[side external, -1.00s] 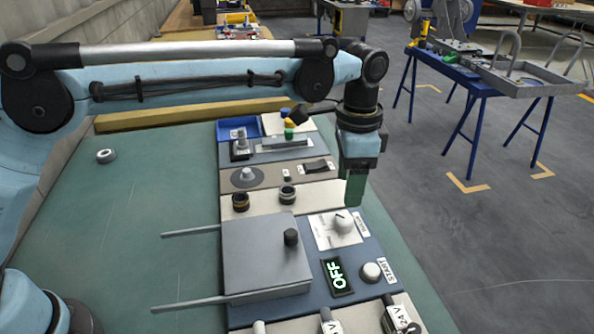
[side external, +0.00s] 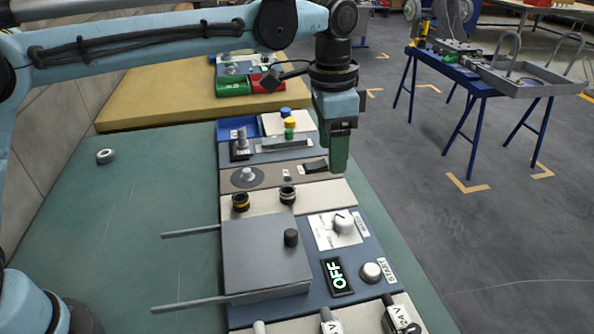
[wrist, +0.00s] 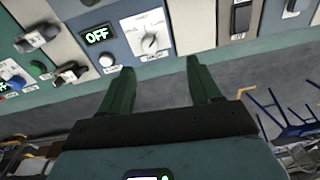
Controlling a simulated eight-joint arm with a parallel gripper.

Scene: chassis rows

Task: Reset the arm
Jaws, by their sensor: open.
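My gripper (side external: 338,152) hangs, fingers down, above the right edge of the panel row in the side view, clear of the panels. In the wrist view its two green fingers (wrist: 158,80) are spread apart with nothing between them. The chassis panel row (side external: 347,195) lies on a green bench. It carries a grey hinged box (side external: 262,250), a dial knob (side external: 343,222), a display reading OFF (side external: 338,275) and a round START button (side external: 371,272). The OFF display also shows in the wrist view (wrist: 97,35), beside the dial (wrist: 149,42).
A grey ring (side external: 105,156) lies on the green bench top (side external: 140,230), which is otherwise clear on the left. Blue trestles with a tray (side external: 530,75) stand at the back right. Open grey floor (side external: 480,230) lies right of the bench.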

